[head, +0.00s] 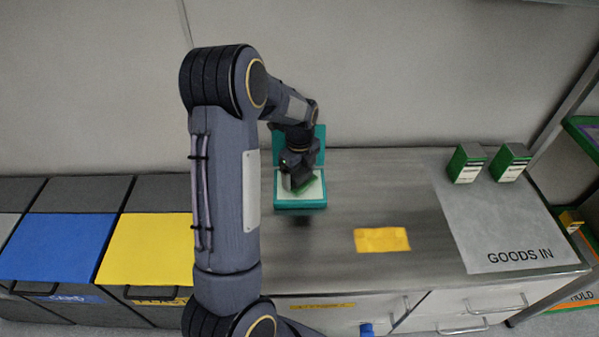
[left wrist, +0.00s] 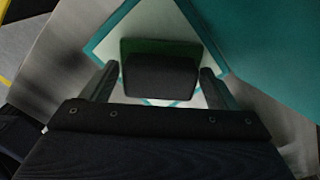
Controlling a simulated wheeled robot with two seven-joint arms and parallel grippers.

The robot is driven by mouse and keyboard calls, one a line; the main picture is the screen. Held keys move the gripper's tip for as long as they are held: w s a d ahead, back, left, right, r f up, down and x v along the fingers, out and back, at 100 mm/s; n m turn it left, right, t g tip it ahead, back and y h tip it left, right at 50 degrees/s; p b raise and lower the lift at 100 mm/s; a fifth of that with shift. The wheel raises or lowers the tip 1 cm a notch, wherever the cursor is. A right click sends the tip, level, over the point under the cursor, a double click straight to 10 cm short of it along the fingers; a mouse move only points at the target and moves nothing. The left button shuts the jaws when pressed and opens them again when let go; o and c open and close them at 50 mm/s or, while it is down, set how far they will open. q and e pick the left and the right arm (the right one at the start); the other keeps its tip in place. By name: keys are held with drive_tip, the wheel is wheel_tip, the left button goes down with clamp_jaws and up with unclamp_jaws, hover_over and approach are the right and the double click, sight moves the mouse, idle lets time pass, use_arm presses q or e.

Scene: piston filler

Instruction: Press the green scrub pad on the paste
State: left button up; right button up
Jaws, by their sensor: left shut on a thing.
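The green scrub pad (head: 307,184) with its dark block-shaped grip (left wrist: 160,77) is held by my left gripper (head: 297,176). In the left wrist view the two fingers stand on either side of the dark block, and the green pad (left wrist: 160,46) shows beyond it. The pad is over the pale surface (head: 284,196) inside a teal open case (head: 300,206), whose lid stands up behind. I cannot tell whether the pad touches the pale surface or hovers just above it. No separate paste can be made out. My right gripper is not in view.
A yellow cloth-like sheet (head: 381,240) lies on the grey counter (head: 370,185), right of the case. Two green-and-white boxes (head: 467,163) stand at the back right by the GOODS IN mat (head: 500,225). Blue (head: 60,246) and yellow (head: 150,248) lidded bins stand left. The counter between is clear.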

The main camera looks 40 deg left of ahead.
sight(300, 172)
use_arm(q)
drive_tip(key=shift+f, duration=0.45)
idle(1.1)
drive_tip(key=shift+r+p, duration=2.6)
drive_tip(key=shift+r, duration=1)
drive_tip(key=w+d+r+n+p, duration=0.1)
drive_tip(key=d+r+n+p, duration=0.4)
drive_tip(key=d+n, duration=0.4)
drive_tip(key=w+d+r+n+p, duration=0.1)
drive_tip(key=d+r+n+p, duration=0.4)
drive_tip(key=d+n, duration=0.4)
drive_tip(key=shift+w+d+r+n, duration=0.3)
drive_tip(key=shift+w+r+n, duration=0.15)
drive_tip(key=shift+r, duration=0.35)
